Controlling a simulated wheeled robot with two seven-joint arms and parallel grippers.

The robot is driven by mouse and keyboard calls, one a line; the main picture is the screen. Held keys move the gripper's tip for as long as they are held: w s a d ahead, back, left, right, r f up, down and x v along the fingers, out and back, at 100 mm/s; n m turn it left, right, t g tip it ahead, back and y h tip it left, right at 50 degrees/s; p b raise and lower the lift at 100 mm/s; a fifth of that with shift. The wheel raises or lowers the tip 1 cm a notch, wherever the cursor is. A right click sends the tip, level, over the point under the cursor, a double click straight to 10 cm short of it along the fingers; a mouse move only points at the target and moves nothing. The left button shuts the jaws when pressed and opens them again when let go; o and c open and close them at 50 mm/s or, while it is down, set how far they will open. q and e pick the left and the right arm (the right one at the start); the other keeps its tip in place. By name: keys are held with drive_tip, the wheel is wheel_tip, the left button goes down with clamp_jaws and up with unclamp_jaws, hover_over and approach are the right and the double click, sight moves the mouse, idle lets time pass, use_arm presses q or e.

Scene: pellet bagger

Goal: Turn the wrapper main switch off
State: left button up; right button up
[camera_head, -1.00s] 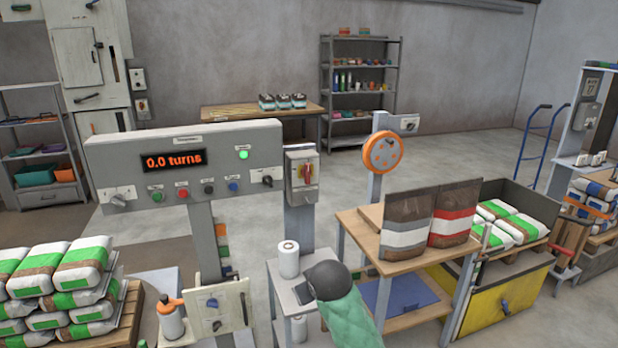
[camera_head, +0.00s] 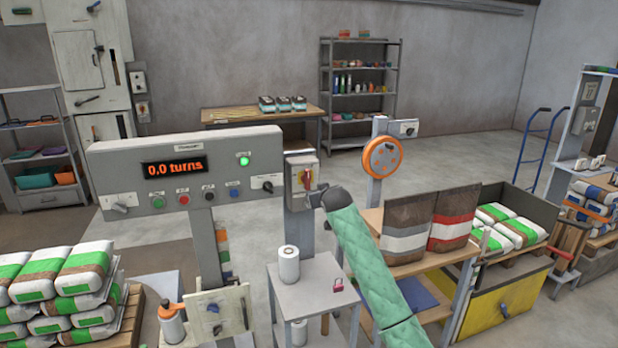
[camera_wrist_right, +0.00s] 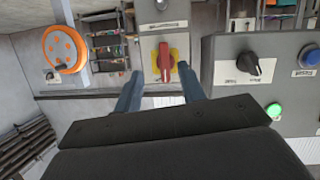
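The wrapper main switch is a grey box (camera_head: 301,183) on a post, right of the control panel. It has a red handle on a yellow plate (camera_head: 306,178). In the right wrist view the red handle (camera_wrist_right: 166,60) stands roughly upright in the picture. My right arm, in a green quilted sleeve, reaches up to the box in the head view, and its dark gripper (camera_head: 316,198) is at the box's lower right. In the wrist view my right gripper (camera_wrist_right: 158,80) is open, its two blue-grey fingers on either side of the handle; contact cannot be told. My left gripper is not in view.
The control panel (camera_head: 186,170) reads "0.0 turns" with a green lamp lit and stands close left of the switch. A small grey table (camera_head: 310,275) below holds a white roll (camera_head: 288,264) and a pink padlock (camera_head: 338,285). Bags (camera_head: 405,228) stand on a wooden bench to the right.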

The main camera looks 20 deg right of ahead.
sight(308, 176)
drive_tip(key=w+t+p, duration=0.1)
drive_tip(key=w, duration=0.2)
drive_tip(key=w+r+t, duration=0.1)
drive_tip(key=w, duration=0.3)
drive_tip(key=w+t+y+p, duration=0.1)
drive_tip(key=w, duration=0.2)
drive_tip(key=shift+w+d+r+m+t+p, duration=0.15)
drive_tip(key=shift+w+r+m+t+p, duration=0.15)
drive_tip(key=shift+r+m+t+p, duration=0.1)
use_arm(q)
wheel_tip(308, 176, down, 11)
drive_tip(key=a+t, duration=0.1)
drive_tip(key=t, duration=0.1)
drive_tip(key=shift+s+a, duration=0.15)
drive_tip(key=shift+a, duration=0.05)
use_arm(e)
drive_tip(key=shift+w+f, duration=0.15)
drive_tip(key=shift+w, duration=0.2)
clamp_jaws()
